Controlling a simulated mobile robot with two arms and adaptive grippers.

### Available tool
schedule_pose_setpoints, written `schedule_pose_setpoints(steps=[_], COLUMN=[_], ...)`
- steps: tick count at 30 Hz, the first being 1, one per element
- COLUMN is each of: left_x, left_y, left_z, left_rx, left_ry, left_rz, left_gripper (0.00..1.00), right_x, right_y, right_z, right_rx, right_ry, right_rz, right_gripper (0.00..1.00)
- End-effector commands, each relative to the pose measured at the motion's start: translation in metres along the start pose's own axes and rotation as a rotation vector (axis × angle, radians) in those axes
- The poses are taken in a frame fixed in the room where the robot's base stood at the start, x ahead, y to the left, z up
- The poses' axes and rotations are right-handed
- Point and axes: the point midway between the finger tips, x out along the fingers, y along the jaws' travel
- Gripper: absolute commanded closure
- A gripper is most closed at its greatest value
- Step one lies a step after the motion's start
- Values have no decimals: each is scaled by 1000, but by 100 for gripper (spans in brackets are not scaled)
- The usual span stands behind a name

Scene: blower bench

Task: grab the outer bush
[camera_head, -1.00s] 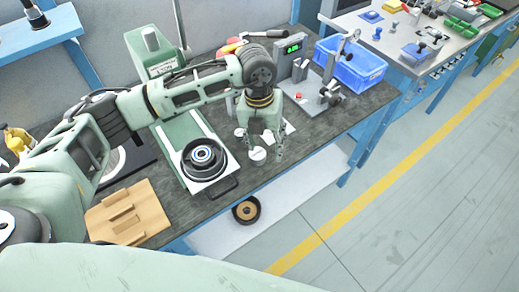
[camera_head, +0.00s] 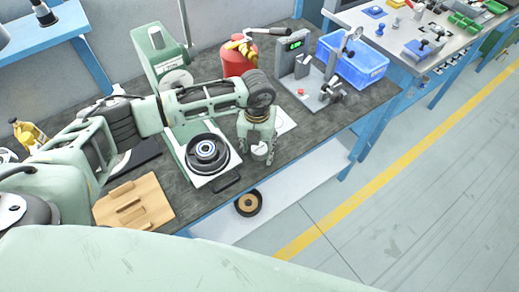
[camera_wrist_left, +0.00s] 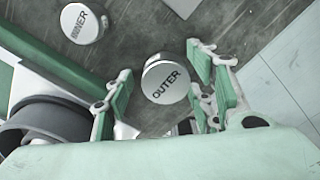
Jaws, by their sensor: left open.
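The outer bush (camera_wrist_left: 166,82) is a short silver cylinder with OUTER printed on its top, seen in the left wrist view. In the head view it (camera_head: 260,149) shows on the dark bench top below my left gripper (camera_head: 256,154). In the left wrist view the gripper (camera_wrist_left: 160,80) is open, with fingers on either side of the bush and a gap at the left. I cannot tell whether the right finger touches it. The similar inner bush (camera_wrist_left: 84,22) lies to the upper left in that view. My right gripper is not in view.
A press plate with a black ring-shaped housing (camera_head: 208,152) is left of the gripper. A wooden block (camera_head: 134,204), red canister (camera_head: 237,62), test fixture (camera_head: 318,90) and blue bin (camera_head: 352,62) are also on the bench. A ring part (camera_head: 248,203) lies on the lower shelf.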

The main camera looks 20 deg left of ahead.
Motion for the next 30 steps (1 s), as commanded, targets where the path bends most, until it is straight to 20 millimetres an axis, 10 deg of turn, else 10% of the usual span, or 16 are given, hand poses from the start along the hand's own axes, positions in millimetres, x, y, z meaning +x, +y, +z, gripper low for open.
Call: schedule_pose_setpoints(steps=[18, 30], left_x=[0, -9], left_y=[0, -1], left_z=[0, 1], left_rx=[0, 0], left_ry=[0, -3], left_rz=[0, -3], left_gripper=[100, 100], right_x=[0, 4], right_y=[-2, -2], right_z=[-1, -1], right_rx=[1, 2], right_ry=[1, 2], right_rz=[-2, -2], right_gripper=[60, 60])
